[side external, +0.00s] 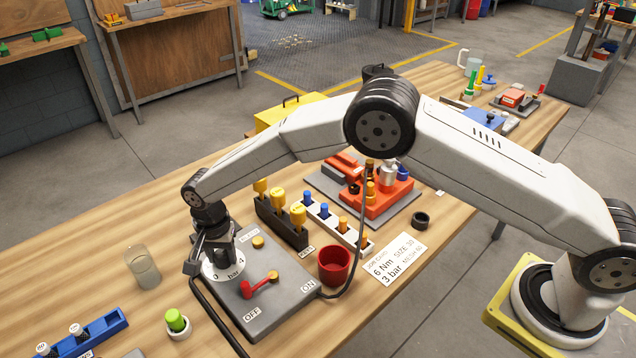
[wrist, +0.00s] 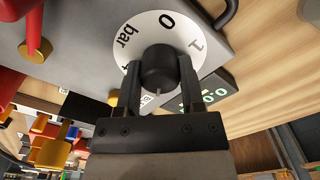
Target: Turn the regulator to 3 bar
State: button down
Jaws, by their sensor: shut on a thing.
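The regulator has a round white dial (side external: 222,270) on a grey panel. In the wrist view the dial (wrist: 133,50) shows "0", "1" and "bar"; other numerals are partly hidden. Its black knob (wrist: 158,66) stands between my two fingers. My gripper (wrist: 160,82) points down at the dial and is shut on the knob, a finger on either side. A small light mark on the knob faces my gripper's body; the numeral there is hidden. In the side view my gripper (side external: 212,240) covers the knob. A green digital readout (wrist: 214,97) beside the dial seems to show 0.0.
The grey panel (side external: 270,312) also carries a red lever (side external: 257,286) between OFF and ON. A black cable runs beside my gripper. A glass (side external: 143,265) stands left, a red cup (side external: 334,266) right. A card (side external: 394,262) reads "6 Nm" and "3 bar".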

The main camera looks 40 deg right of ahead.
aim_at(222, 253)
dwell(0.4)
jog(key=shift+c, duration=1)
grip_release()
jog(key=shift+r, duration=0.1)
jog(key=shift+r, duration=3.85)
jog(key=shift+d, duration=0.1)
